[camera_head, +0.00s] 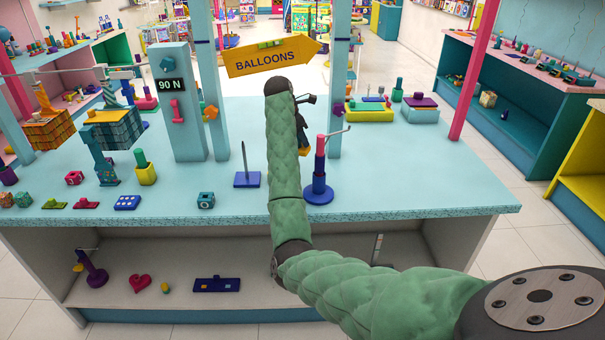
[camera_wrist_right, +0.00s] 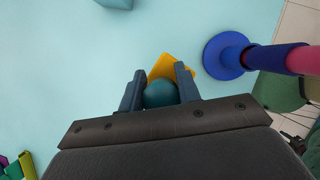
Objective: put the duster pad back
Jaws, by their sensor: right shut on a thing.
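My right gripper (camera_head: 304,140) hangs over the blue table, just left of a blue-and-pink post, and its wrist partly hides it in the head view. In the right wrist view the gripper (camera_wrist_right: 160,88) is shut on a teal round knob (camera_wrist_right: 160,95). A yellow-orange pad (camera_wrist_right: 172,66) shows beyond the knob, between the fingertips; I take these for the duster pad. A bit of orange (camera_head: 304,151) shows below the gripper in the head view. I cannot tell whether the pad touches the table. My left gripper is not in view.
The blue-and-pink post (camera_head: 319,172) with a side hook stands close right; its round base (camera_wrist_right: 222,56) is near the fingers. A blue plate with a thin spike (camera_head: 247,180) stands left. A tall 90 N column (camera_head: 178,105) and a balloons sign (camera_head: 272,57) stand behind. The front right tabletop is clear.

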